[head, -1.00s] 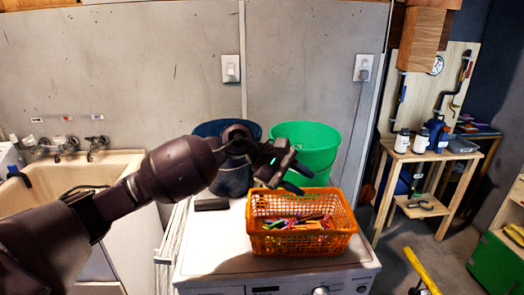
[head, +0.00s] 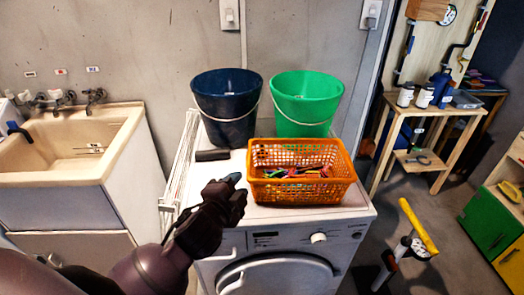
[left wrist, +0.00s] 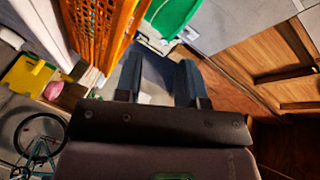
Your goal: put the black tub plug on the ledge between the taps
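The beige laundry sink (head: 120,119) stands at the left in the head view. Its metal taps (head: 95,95) stand along the back ledge, under small labels on the wall. I cannot make out the black tub plug for certain in either view. My left gripper (head: 236,181) is in front of the washing machine, just left of the orange basket (head: 300,190). In the left wrist view its two dark fingers (left wrist: 158,82) stand apart with nothing visible between them. My right gripper is not in view.
The white washing machine (head: 345,215) carries the basket of colourful pegs, a blue bucket (head: 227,108), a green bucket (head: 306,100) and a dark block (head: 212,155). A white folded rack (head: 180,165) stands between sink and machine. A yellow-handled tool (head: 418,226) stands at right.

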